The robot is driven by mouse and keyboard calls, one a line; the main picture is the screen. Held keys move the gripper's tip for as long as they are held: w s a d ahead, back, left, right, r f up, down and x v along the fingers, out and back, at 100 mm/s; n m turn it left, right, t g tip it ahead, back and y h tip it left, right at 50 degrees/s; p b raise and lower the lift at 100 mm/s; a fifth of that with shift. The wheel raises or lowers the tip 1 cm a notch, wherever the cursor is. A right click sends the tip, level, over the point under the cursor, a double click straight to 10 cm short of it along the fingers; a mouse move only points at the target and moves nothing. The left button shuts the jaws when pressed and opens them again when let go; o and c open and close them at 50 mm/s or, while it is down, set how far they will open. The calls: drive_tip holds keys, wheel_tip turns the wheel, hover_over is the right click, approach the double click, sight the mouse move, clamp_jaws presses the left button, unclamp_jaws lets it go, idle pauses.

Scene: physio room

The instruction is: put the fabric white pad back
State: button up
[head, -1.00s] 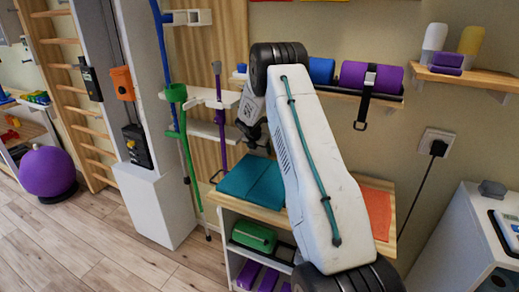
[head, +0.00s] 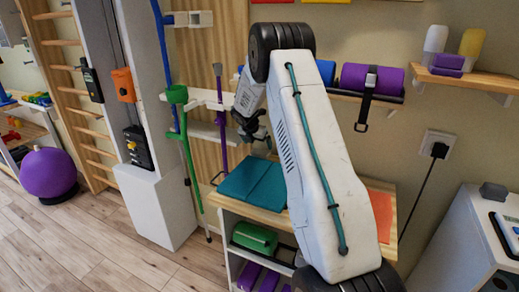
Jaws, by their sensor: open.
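I cannot make out a white fabric pad in the head view; my arm hides part of the wooden shelf top (head: 278,216). My gripper (head: 262,138) is open above the back of that top, near the teal pad (head: 252,183). No held thing can be made out between its fingers. The teal pad lies flat on the left of the top. An orange pad (head: 381,212) lies on the right, partly behind my arm.
Green (head: 254,237) and purple (head: 262,276) items sit in the shelves below. A green crutch (head: 190,160) and a purple stick (head: 222,120) stand left of the unit.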

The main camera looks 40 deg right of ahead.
drive_tip(key=v, duration=0.5)
drive_tip(key=shift+a+r, duration=0.2)
drive_tip(key=shift+r, duration=0.1)
